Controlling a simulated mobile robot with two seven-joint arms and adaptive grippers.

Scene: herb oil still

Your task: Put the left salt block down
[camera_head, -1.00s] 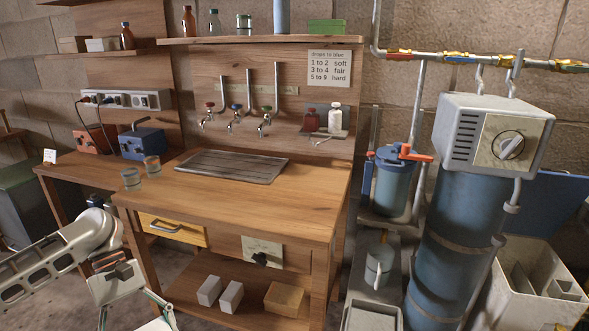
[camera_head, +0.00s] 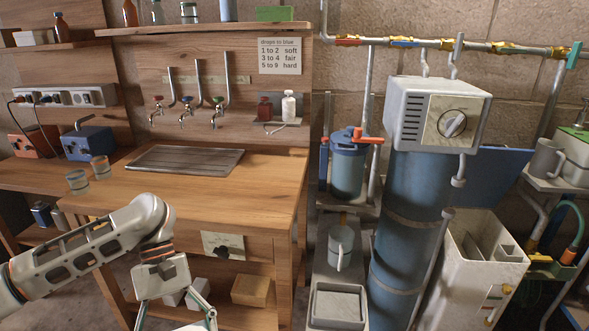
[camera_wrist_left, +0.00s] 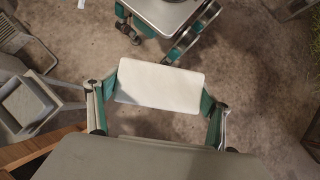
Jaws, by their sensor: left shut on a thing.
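A white salt block (camera_wrist_left: 158,86) is held between the two fingers of my left gripper (camera_wrist_left: 158,98) in the left wrist view, above the bare floor. In the head view my left gripper (camera_head: 178,318) is at the bottom edge, in front of the workbench's lower shelf. Its fingertips and most of the held block are cut off there. My right gripper is in neither view.
The workbench top (camera_head: 230,190) has free wood around a slatted drain board (camera_head: 185,158). Two glass jars (camera_head: 100,167) stand at its left. A tan box (camera_head: 251,291) is on the lower shelf. A blue column (camera_head: 403,220) and an open cream bin (camera_head: 492,262) stand to the right.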

